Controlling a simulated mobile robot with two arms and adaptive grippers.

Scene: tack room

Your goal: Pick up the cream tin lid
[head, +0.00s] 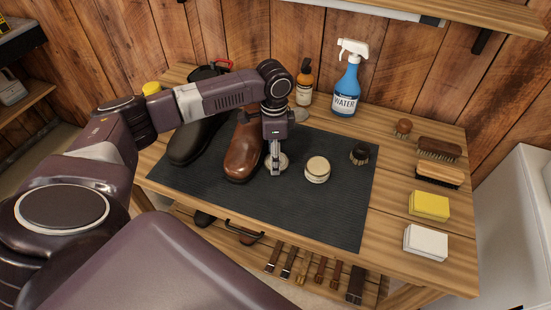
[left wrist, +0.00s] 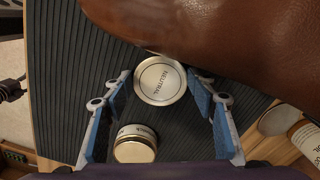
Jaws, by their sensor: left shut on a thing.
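The cream tin lid (head: 283,161) is a round, pale metal disc beside the brown shoe (head: 240,150) on the dark mat. In the left wrist view the lid (left wrist: 160,82) shows its "NEUTRAL" label between the blue-padded fingertips. My left gripper (head: 275,168) points down and is shut on the lid, at or close to mat level; I cannot tell whether the lid touches the mat. The cream tin (head: 317,169) stands to the right of the gripper, and it also shows in the left wrist view (left wrist: 135,148). My right gripper is not in view.
The dark mat (head: 330,218) is clear in front. A black shoe (head: 190,140) stands left, a small round brush (head: 360,154) right. A brown bottle (head: 304,85) and blue spray bottle (head: 347,88) stand behind. Brushes (head: 438,150), a yellow sponge (head: 430,205) and a white block (head: 425,242) line the right.

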